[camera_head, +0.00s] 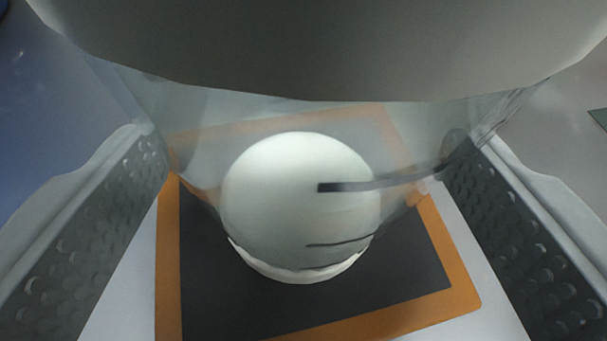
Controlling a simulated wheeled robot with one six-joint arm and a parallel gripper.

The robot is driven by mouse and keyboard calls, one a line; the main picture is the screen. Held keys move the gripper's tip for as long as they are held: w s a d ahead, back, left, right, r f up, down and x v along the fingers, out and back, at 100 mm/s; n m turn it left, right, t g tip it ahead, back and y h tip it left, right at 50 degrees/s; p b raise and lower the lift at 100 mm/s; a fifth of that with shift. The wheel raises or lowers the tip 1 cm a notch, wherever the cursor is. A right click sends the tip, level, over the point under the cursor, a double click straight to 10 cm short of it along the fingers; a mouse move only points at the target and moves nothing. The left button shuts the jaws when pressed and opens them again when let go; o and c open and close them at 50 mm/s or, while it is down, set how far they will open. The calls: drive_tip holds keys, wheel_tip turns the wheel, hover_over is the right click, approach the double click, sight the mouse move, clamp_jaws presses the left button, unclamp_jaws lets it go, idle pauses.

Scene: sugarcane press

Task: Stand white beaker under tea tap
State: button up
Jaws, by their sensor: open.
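A rounded white form (290,200) stands between the fingers of my gripper (303,145). It shows through a clear curved wall with dark marks on it, which I take as the beaker. Its base rests on or just above a black mat with an orange border (455,290). My gripper is open, with one dotted grey pad on each side and a visible gap to the white form on both sides. The tea tap cannot be made out.
The mat lies on a white surface (118,305). A blue area shows at the far left. A small dark green edge (600,117) shows at the far right. The black part of the mat in front of the white form is clear.

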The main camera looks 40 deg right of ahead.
drive_tip(key=v, duration=1.1)
